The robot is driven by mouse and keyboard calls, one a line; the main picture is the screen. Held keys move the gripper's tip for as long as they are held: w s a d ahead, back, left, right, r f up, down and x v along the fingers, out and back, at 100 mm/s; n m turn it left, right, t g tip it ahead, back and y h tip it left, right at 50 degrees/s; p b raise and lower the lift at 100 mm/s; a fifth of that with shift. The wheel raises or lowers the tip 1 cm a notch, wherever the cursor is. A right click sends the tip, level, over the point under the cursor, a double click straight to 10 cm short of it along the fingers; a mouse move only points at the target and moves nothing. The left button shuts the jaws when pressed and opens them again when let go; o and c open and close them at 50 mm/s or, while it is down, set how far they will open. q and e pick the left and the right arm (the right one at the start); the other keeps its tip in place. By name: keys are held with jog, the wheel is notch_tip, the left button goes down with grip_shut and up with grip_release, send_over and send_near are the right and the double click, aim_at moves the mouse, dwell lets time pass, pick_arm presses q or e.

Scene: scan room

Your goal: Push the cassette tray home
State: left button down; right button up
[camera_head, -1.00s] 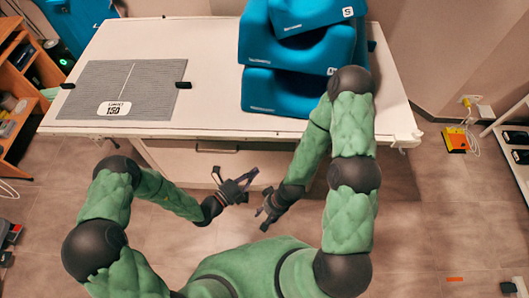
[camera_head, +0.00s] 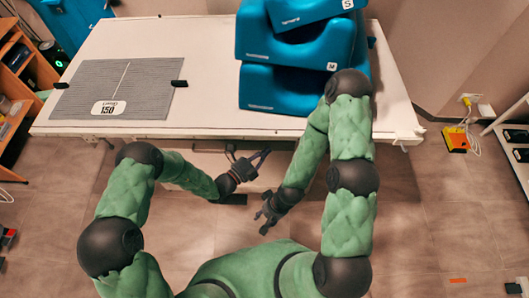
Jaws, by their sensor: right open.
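A pale drawer-like front (camera_head: 208,160), which looks like the cassette tray, shows below the front edge of the white table (camera_head: 205,60). My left forearm and gripper partly cover it, and I cannot tell how far out it stands. My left gripper (camera_head: 262,162) is at the right part of this front, with its dark fingers pointing up and right. I cannot tell whether it touches the front or how wide its fingers are. My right gripper (camera_head: 264,220) is open and empty, lower and slightly right, over the floor and apart from the front.
A grey lined panel (camera_head: 140,80) labelled 150 lies on the table's left half, with black clips beside it. Stacked blue cushions (camera_head: 285,90) stand at the table's right. A wooden shelf (camera_head: 20,75) is at far left. A yellow-orange box (camera_head: 455,139) lies on the floor at right.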

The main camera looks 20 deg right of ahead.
pick_arm(q)
jog(key=w+d, duration=0.1)
jog(key=w, duration=0.2)
jog(key=w+d+b, duration=0.1)
jog(key=w, duration=0.2)
jog(key=w+d, duration=0.1)
jog(key=w, duration=0.2)
jog(key=shift+w+b, duration=0.15)
jog(key=shift+b, duration=0.15)
jog(key=shift+w+r, duration=0.1)
jog(key=shift+w, duration=0.15)
pick_arm(e)
jog(key=shift+f, duration=0.8)
